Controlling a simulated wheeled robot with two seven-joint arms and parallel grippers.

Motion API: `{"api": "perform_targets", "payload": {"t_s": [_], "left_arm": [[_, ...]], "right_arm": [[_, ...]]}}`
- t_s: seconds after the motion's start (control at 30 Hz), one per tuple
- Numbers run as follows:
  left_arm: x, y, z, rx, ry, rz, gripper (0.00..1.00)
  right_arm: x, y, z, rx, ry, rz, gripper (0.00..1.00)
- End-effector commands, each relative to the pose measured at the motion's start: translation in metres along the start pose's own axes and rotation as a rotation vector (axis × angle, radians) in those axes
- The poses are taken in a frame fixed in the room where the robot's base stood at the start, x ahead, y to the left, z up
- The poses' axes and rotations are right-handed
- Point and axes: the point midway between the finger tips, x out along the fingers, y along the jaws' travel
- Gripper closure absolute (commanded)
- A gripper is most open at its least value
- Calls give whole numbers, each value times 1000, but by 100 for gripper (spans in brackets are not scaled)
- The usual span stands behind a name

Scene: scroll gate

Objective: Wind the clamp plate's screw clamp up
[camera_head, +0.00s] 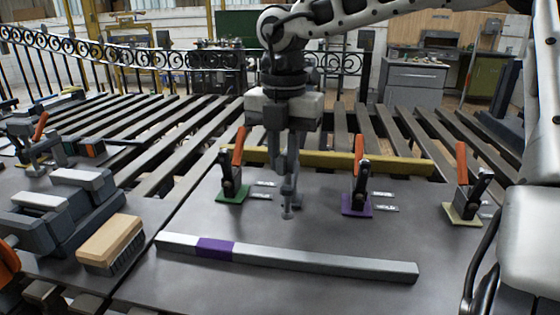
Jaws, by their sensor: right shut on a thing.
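My right gripper (287,180) points straight down over the grey clamp plate (335,228). It is shut on the top of a slim grey upright part, seemingly the screw clamp (288,211), whose round foot shows just below the fingers. The fingers hide its upper part, and I cannot tell whether the foot touches the plate. Three toggle clamps with orange handles stand along the plate's back, on a green pad (233,196), a purple pad (356,211) and a cream pad (461,221). My left gripper is not in view.
A grey bar (320,263) with a purple band lies across the front of the plate. A wooden brush (111,243) and a dark vise (65,212) are at the left. A yellow rail (400,165) runs behind the clamps, with slatted decking beyond.

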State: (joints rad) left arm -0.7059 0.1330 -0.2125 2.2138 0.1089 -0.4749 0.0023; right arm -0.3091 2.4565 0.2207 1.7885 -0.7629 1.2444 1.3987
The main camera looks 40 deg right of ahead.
Motion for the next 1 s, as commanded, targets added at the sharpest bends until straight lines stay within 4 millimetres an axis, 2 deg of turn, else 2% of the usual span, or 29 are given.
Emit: {"api": "perform_targets", "payload": {"t_s": [1.0], "left_arm": [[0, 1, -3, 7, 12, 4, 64]], "right_arm": [[0, -20, 10, -968, 2, 0, 100]]}}
